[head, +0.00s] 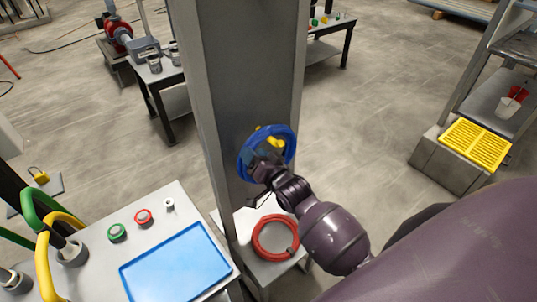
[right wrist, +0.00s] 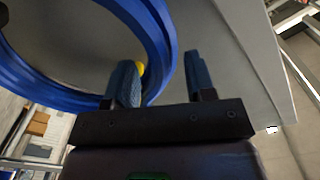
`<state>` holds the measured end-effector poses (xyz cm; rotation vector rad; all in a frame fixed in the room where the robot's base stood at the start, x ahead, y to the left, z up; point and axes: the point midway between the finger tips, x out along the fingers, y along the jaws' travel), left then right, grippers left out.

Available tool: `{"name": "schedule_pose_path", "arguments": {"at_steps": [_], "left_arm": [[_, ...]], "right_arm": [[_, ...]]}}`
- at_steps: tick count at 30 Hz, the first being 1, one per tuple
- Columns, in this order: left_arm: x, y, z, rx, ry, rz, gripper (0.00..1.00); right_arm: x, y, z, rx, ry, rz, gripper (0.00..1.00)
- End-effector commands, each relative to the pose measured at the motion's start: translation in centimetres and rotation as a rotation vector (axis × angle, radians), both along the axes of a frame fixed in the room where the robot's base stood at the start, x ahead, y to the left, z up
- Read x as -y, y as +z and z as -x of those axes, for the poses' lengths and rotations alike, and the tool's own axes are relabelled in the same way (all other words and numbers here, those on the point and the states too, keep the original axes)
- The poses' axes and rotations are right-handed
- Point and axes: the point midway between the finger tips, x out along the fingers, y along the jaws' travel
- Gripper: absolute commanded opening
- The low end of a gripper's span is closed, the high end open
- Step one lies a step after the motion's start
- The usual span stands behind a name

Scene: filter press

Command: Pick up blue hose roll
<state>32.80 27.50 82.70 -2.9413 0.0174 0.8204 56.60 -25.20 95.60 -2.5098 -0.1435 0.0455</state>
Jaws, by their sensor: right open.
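The blue hose roll (head: 289,138) hangs on a yellow hook (head: 274,141) on the grey column in the head view. In the right wrist view the hose roll (right wrist: 152,28) fills the upper left as a large blue ring. My right gripper (head: 262,176) is at the lower part of the roll. Its jaws (right wrist: 160,62) are open, with one finger over the ring's inner side and the other outside its right edge. A stretch of hose shows between the fingers; contact cannot be told. My left gripper is not in view.
The grey column (head: 210,95) stands behind the roll. A red hose ring (head: 258,246) lies on a low stand below it. A bench with a blue tray (head: 170,268) is at lower left. A yellow grate (head: 478,142) is at right, with open floor between.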

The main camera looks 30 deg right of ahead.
Motion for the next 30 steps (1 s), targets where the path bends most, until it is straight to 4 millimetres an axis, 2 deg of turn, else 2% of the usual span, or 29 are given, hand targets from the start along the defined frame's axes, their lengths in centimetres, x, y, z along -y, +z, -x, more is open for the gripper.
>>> {"name": "schedule_pose_path", "arguments": {"at_steps": [3, 9, 19, 28, 30], "left_arm": [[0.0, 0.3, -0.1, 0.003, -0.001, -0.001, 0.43], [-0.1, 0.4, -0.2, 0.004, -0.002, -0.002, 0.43], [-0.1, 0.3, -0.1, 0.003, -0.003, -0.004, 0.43], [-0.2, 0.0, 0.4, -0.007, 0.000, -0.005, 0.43], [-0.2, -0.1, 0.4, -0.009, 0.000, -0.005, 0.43]], "right_arm": [[-0.5, -0.1, -1.7, 0.001, 0.000, -0.001, 0.50], [-0.8, -0.2, -3.8, 0.001, -0.001, 0.000, 0.50], [-0.8, -0.3, -4.2, -0.001, -0.001, 0.000, 0.48], [-0.8, -0.3, -4.2, 0.000, 0.000, 0.000, 0.02], [-0.8, -0.3, -4.2, 0.000, 0.000, 0.000, 0.00]]}}
